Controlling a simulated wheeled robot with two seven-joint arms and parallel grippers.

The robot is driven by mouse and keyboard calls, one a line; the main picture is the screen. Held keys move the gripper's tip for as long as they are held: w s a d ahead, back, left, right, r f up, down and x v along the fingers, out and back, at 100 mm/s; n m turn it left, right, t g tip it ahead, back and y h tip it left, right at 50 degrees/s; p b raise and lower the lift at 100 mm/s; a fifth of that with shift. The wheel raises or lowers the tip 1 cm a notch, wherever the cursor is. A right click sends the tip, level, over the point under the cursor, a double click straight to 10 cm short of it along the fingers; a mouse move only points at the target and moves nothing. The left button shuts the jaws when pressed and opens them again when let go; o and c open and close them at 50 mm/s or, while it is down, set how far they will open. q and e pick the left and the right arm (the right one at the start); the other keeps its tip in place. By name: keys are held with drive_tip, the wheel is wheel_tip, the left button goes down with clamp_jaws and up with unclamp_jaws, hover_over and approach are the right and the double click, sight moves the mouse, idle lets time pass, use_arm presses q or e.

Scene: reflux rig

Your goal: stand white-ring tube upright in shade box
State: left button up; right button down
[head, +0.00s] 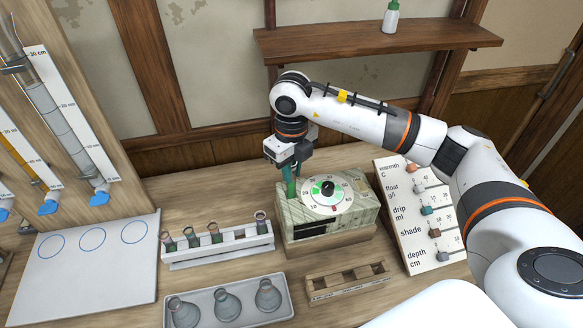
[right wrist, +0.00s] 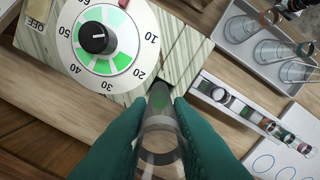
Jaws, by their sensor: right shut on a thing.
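My right gripper (head: 291,187) points down at the left end of the pale green striped box with a dial (head: 362,213), which I take for the shade box. In the right wrist view its green fingers (right wrist: 160,135) are shut on a clear glass tube (right wrist: 161,150). I look along the tube from its open end, and a pale rim shows. The tube's far end lies at a dark slot in the box's top (right wrist: 159,88). I cannot tell how deep it sits. In the head view the fingers hide the tube. My left gripper is out of view.
A white rack (head: 205,258) with several tubes stands left of the box. A tray (head: 232,318) of flasks and an empty-looking wooden holder (head: 349,285) lie in front. A slider panel (head: 420,225) stands at right. A white mat (head: 95,270) lies left.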

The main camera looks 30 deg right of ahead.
wheel_tip(320, 180, down, 4)
drive_tip(key=b, duration=0.4)
drive_tip(key=shift+f, duration=0.25)
drive_tip(key=shift+r, duration=0.1)
drive_tip(key=c, duration=1.2)
unclamp_jaws()
drive_tip(key=shift+c, duration=0.2)
wheel_tip(320, 180, up, 11)
drive_tip(key=shift+w+f+b, duration=0.1)
drive_tip(key=shift+f+b, duration=0.05)
drive_tip(key=shift+b, duration=0.8)
drive_tip(key=shift+r, duration=0.65)
